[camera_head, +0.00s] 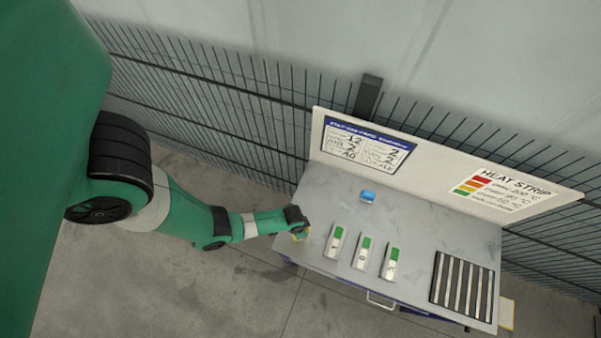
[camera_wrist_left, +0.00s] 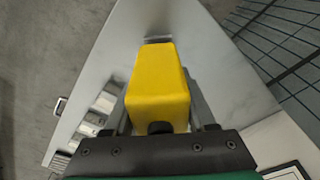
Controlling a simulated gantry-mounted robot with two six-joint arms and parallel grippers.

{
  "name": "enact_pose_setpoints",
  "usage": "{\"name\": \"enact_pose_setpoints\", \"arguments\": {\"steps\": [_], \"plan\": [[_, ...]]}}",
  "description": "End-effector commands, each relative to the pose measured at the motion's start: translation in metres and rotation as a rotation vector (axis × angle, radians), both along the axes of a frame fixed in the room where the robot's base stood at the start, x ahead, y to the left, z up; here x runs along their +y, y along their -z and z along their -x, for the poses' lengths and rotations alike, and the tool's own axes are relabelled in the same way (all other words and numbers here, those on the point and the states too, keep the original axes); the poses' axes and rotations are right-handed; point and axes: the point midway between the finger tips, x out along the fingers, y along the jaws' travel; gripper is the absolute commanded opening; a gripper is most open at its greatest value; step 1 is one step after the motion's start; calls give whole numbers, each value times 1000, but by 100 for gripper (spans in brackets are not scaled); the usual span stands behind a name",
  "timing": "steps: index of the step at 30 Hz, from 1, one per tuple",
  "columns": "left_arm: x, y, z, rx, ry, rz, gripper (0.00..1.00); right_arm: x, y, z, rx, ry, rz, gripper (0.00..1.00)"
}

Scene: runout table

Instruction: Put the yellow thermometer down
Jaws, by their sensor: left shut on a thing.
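The yellow thermometer (camera_wrist_left: 158,85) fills the middle of the left wrist view as a yellow block between my left gripper's dark fingers. My left gripper (camera_head: 301,232) is shut on it. I cannot tell whether the thermometer touches the tabletop. My right gripper is in neither view.
Several things are on the table: three white-and-green devices (camera_head: 362,252) in a row, a small blue object (camera_head: 367,196) and a black slatted rack (camera_head: 463,287) at right. A white sign board (camera_head: 440,175) stands along the back edge. The tabletop's middle right is clear.

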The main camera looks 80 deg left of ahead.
Motion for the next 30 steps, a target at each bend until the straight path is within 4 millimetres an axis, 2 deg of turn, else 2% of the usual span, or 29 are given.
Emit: {"name": "enact_pose_setpoints", "arguments": {"steps": [1, 11, 12, 16, 25, 30], "plan": [[0, 6, -1, -2, 0, -1, 1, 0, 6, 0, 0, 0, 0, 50], [0, 8, -1, -2, -1, 0, 1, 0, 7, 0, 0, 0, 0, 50], [0, 7, -1, -1, -1, 0, 62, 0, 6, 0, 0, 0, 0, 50], [0, 6, -1, -1, -1, 0, 85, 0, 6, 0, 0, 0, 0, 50], [0, 5, -1, -1, -1, 0, 86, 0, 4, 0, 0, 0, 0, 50], [0, -11, -1, -1, 1, 0, 86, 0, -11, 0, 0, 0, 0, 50]]}}
